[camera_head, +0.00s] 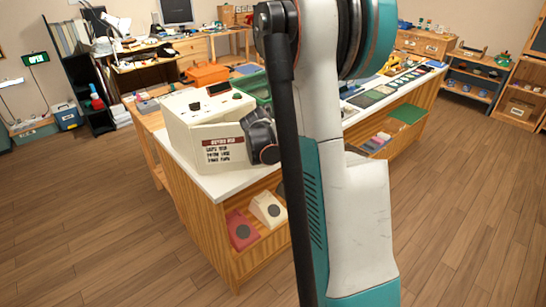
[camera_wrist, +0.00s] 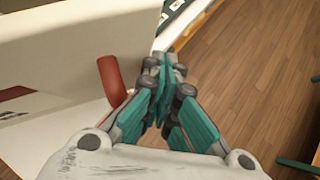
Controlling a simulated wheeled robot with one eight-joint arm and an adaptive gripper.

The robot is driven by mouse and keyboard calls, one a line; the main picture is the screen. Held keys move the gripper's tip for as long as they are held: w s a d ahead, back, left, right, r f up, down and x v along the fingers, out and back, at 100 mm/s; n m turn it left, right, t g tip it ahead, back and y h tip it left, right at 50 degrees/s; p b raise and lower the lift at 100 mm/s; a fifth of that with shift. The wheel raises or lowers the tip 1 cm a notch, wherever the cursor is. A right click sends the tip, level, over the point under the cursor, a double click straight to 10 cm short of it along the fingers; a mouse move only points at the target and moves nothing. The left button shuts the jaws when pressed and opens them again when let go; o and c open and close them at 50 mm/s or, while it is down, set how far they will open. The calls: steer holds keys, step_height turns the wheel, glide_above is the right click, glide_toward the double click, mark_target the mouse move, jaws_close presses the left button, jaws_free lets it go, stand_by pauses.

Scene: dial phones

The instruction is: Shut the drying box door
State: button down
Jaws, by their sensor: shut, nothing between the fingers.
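The drying box (camera_head: 178,138) is a cream-white box on the white-topped workbench. Its front panel, which looks like the door (camera_head: 205,136), carries a red-and-white printed label. How far the door stands open I cannot tell. In the wrist view a broad white panel (camera_wrist: 60,45) fills the upper left, with a red rounded handle (camera_wrist: 112,82) at its right part. My gripper (camera_wrist: 162,75) is shut and empty, just right of the handle with a small gap. In the head view my fingers are hidden; my dark wrist shows at the right side of the box.
The workbench top (camera_head: 216,184) has a narrow free strip before the box. A red phone (camera_head: 241,229) and a cream phone (camera_head: 267,209) sit on the shelf below. A green tray (camera_head: 255,88) stands behind the box. Wooden floor (camera_head: 460,190) is clear to the right.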

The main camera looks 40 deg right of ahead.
steer(key=w+d, duration=0.3)
steer(key=w, duration=0.4)
steer(key=w+d, duration=0.3)
steer(key=w, duration=0.4)
steer(key=shift+d+p, duration=0.35)
steer(key=shift+p, duration=0.05)
